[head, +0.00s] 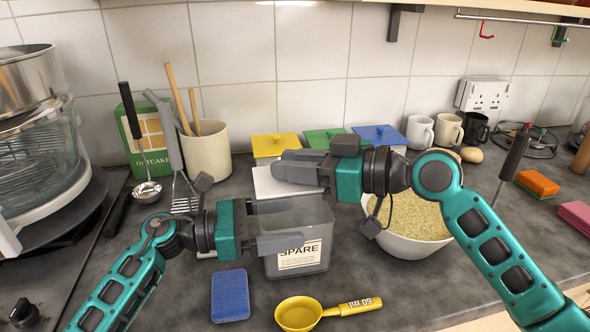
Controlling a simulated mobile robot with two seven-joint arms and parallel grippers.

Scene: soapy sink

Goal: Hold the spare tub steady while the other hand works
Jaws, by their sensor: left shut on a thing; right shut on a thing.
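The spare tub (310,215) is a clear grey container with a "SPARE" label, upright on the worktop in the middle. My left gripper (285,226) is shut on its left wall, with one finger along the rim and the other across the front. My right gripper (298,168) is above and behind the tub, shut at a flat white piece (266,184) that looks like a lid. Its fingers hide part of that piece, so the exact grip is unclear.
A white bowl of oats (413,215) stands right of the tub, partly behind my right arm. A yellow 60 ml scoop (299,314) and a blue sponge (230,295) lie in front. Yellow (275,144), green (327,138) and blue (380,134) lidded tubs stand behind.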

